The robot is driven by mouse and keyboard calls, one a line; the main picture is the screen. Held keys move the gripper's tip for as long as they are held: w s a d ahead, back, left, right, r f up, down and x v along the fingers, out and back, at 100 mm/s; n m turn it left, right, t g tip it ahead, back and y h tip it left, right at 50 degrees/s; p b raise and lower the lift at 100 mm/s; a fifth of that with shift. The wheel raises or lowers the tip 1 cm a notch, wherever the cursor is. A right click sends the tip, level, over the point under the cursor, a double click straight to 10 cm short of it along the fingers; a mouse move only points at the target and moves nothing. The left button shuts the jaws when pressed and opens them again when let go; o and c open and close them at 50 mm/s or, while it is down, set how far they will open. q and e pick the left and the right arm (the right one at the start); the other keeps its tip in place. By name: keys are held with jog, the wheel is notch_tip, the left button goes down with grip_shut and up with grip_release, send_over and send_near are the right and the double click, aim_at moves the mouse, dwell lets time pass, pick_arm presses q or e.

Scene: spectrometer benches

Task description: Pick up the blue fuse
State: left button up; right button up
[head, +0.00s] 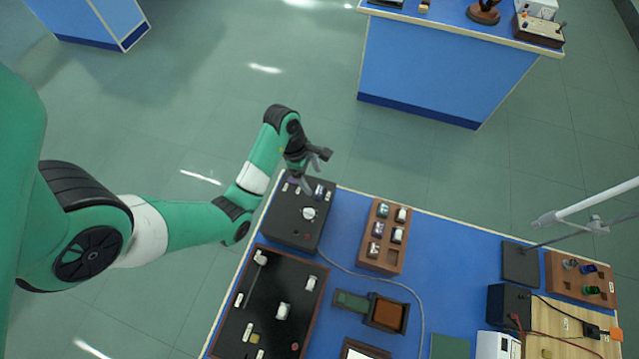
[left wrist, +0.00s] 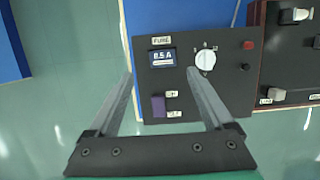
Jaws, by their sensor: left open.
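My left gripper (head: 313,170) is open and empty above the far end of a black instrument box (head: 285,220). In the left wrist view, its two fingers (left wrist: 160,72) stand apart over the same box (left wrist: 225,90). Between them are a label reading "FUSE" (left wrist: 160,40), a small lit display (left wrist: 162,57) and a purple-blue piece (left wrist: 158,106). A blue cylinder-like piece (head: 588,269) sits in a wooden rack (head: 565,285) at the far right of the head view. I cannot tell which blue piece is the fuse. My right gripper is not in view.
The box has a white knob (left wrist: 205,60) and a red button (left wrist: 247,45). A dark board (head: 265,310), a wooden tray of small parts (head: 384,262), a stand with a pale rod (head: 590,202) and wires occupy the blue bench. Bare floor lies beyond its edge.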

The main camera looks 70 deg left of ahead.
aim_at(320, 190)
pick_arm(q)
jog(key=b+x, duration=0.4)
jog(key=shift+w+d, duration=0.15)
jog(key=shift+d, duration=0.3)
jog(key=shift+w+d+f, duration=0.1)
jog(key=shift+f, duration=0.35)
jog(key=shift+r, duration=0.1)
jog(key=shift+c, duration=0.3)
grip_shut()
jog(key=shift+r, duration=0.1)
